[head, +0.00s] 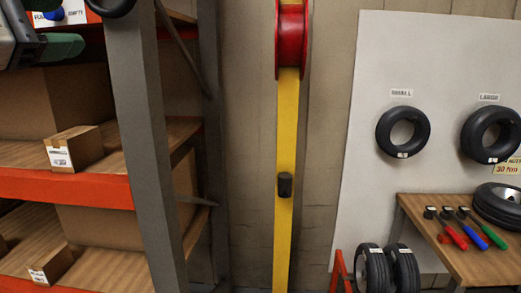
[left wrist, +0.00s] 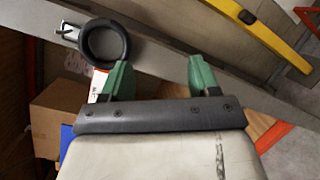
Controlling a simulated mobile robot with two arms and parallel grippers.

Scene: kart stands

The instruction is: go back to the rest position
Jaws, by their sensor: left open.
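My left gripper (head: 62,28) is at the top left of the head view, in front of the shelf rack. In the left wrist view its two green fingers (left wrist: 158,76) stand wide apart with nothing between them. A black ring (left wrist: 104,41), like a small tire, hangs on a hook at the grey post, beyond the left finger and apart from it. The ring's lower edge (head: 110,6) also shows at the top of the head view. My right gripper is in neither view.
The rack's grey post (head: 150,150) and orange shelf beam (head: 65,189) are close on the left, with cardboard boxes (head: 73,147). A yellow post (head: 286,140) stands mid-view. At right are a tire board (head: 365,90) and a wooden bench (head: 440,240) with tools.

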